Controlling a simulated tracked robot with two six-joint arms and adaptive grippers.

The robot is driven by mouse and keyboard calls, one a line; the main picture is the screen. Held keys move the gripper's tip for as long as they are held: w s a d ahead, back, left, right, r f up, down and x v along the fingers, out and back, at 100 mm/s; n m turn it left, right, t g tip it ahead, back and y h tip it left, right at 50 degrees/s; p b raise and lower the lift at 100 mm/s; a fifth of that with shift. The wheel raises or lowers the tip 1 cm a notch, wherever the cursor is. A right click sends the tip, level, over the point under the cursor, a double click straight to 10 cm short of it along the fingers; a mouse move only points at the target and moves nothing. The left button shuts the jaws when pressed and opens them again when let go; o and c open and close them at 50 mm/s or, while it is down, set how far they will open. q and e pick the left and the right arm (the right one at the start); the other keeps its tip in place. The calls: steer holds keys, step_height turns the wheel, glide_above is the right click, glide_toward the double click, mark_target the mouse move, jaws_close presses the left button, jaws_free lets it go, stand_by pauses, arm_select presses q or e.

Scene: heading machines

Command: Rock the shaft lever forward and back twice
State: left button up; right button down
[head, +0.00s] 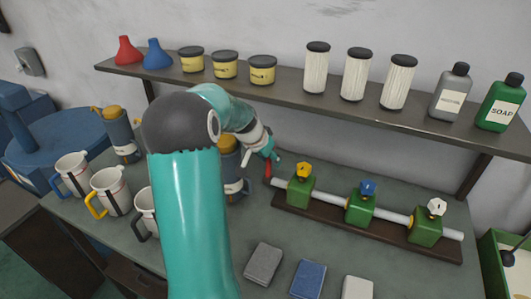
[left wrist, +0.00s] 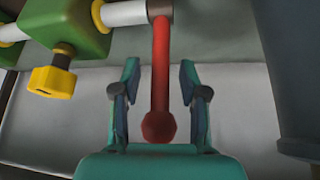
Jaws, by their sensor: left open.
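The shaft lever is a red bar with a rounded knob. In the left wrist view the lever (left wrist: 160,70) runs from the grey end of the shaft (left wrist: 128,13) to its knob, which lies between my two fingers. My left gripper (left wrist: 158,85) is open, with one finger on each side of the lever and a visible gap on both sides. In the head view the red lever (head: 268,169) shows at the left end of the shaft, and my left gripper (head: 270,156) is beside it, partly hidden by its own arm. My right gripper is not in view.
Green blocks with a yellow knob (head: 304,170), a blue knob (head: 368,187) and a white knob (head: 437,206) sit along the shaft. A shelf (head: 290,88) with jars and bottles hangs above. Mugs stand at left.

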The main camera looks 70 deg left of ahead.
arm_select(q)
steer(key=shift+s+d+r, duration=0.1)
steer(key=shift+s+r, duration=0.1)
steer(key=shift+r, duration=0.35)
steer(key=v, duration=1)
steer(key=shift+s+d+r, duration=0.15)
steer(key=shift+r, duration=0.1)
